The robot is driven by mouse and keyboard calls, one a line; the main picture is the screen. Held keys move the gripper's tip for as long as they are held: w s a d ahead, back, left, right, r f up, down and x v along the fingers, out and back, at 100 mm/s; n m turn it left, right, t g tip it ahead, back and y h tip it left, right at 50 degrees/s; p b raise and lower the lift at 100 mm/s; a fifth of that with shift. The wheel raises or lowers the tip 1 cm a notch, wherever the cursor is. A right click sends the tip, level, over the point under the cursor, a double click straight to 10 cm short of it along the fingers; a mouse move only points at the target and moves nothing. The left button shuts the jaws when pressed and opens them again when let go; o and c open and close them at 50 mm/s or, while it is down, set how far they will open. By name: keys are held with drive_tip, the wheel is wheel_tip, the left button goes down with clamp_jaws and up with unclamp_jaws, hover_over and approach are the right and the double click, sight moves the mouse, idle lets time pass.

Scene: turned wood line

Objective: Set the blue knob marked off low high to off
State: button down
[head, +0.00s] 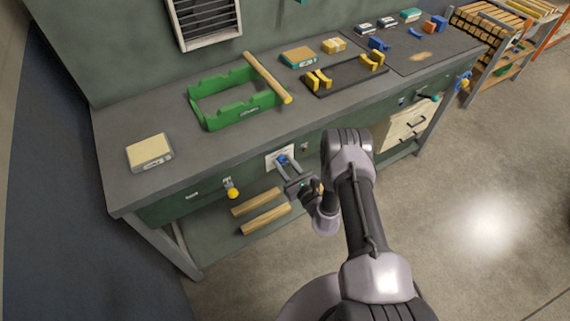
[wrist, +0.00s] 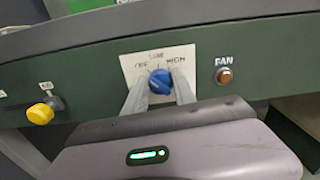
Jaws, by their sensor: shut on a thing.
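The blue knob (wrist: 160,82) sits on a white plate (wrist: 132,66) marked OFF at left, LOW at top and HIGH at right. The plate is on the bench's green front panel. My gripper (wrist: 160,86) has one finger on each side of the knob and is shut on it. In the head view the knob (head: 282,158) shows small between the fingertips of my gripper (head: 283,162). I cannot clearly tell which mark the knob points to.
A round brown button (wrist: 224,76) labelled FAN is right of the plate. A yellow knob (wrist: 40,114) is to the left. The bench top (head: 190,150) above holds a green rack (head: 215,120) and a black tray (head: 345,90). Wooden pieces (head: 265,218) lie below.

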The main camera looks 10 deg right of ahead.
drive_tip(key=shift+n, duration=0.3)
drive_tip(key=c, duration=1)
unclamp_jaws()
drive_tip(key=shift+s, duration=0.1)
drive_tip(key=p+v, duration=0.4)
drive_tip(key=v, duration=1.3)
drive_tip(key=shift+s+p, duration=0.15)
drive_tip(key=shift+p, duration=0.15)
